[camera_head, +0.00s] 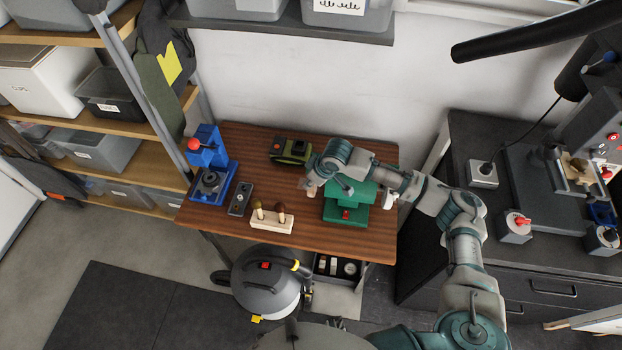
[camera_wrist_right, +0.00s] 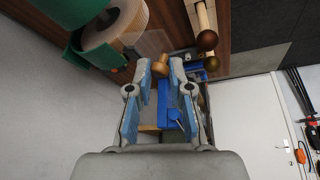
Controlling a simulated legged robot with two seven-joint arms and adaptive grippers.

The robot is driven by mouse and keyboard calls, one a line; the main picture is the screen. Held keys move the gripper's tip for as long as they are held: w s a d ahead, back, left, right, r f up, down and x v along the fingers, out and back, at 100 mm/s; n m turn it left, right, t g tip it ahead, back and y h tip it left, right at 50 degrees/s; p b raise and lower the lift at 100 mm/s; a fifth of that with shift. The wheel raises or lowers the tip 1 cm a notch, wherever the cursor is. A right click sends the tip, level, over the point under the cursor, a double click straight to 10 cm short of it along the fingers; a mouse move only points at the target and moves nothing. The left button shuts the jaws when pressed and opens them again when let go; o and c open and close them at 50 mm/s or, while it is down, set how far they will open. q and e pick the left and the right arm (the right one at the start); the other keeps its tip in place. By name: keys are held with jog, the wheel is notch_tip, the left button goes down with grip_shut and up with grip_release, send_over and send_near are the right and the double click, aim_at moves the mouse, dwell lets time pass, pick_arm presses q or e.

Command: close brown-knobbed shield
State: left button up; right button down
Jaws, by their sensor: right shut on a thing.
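The green machine (camera_head: 345,205) stands on the right part of the wooden workbench, with a red knob at its front. In the right wrist view its green body (camera_wrist_right: 95,55) shows at the upper left, beside a pale wooden roll. A clear pane, the shield (camera_wrist_right: 152,42), shows faintly beside the roll. Its brown knob (camera_wrist_right: 160,66) sits between my right fingertips. My right gripper (camera_wrist_right: 162,70) is shut on this knob. In the head view my right gripper (camera_head: 312,178) is at the machine's left side, partly hidden by its own wrist. My left gripper is not in view.
A blue device (camera_head: 208,175) with a red ball knob stands at the bench's left. A dark plate (camera_head: 240,198), a wooden block (camera_head: 272,222) with brown-topped pegs and a green-black device (camera_head: 291,150) are also on the bench. A grey vacuum (camera_head: 268,280) stands in front.

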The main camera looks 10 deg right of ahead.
jog(key=shift+s+a+f+t+h+p, duration=0.15)
jog(key=shift+s+f+t+h+p, duration=0.15)
jog(key=shift+s+t+p, duration=0.6)
pick_arm(q)
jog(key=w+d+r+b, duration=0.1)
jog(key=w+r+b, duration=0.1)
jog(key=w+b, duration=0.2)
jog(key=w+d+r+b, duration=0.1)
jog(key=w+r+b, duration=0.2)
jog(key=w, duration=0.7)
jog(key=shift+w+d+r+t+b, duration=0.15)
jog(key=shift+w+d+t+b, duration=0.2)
jog(key=shift+b, duration=0.65)
pick_arm(e)
notch_tip(320, 180, down, 8)
jog(key=n+t+h, duration=0.3)
jog(key=t, duration=0.8)
jog(key=shift+s+a+r, duration=0.25)
jog(key=shift+a, duration=0.05)
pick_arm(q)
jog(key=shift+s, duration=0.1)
pick_arm(e)
jog(key=c, duration=1.1)
grip_release()
jog(key=shift+w, duration=0.1)
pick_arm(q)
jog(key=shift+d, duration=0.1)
pick_arm(e)
jog(key=shift+o, duration=0.2)
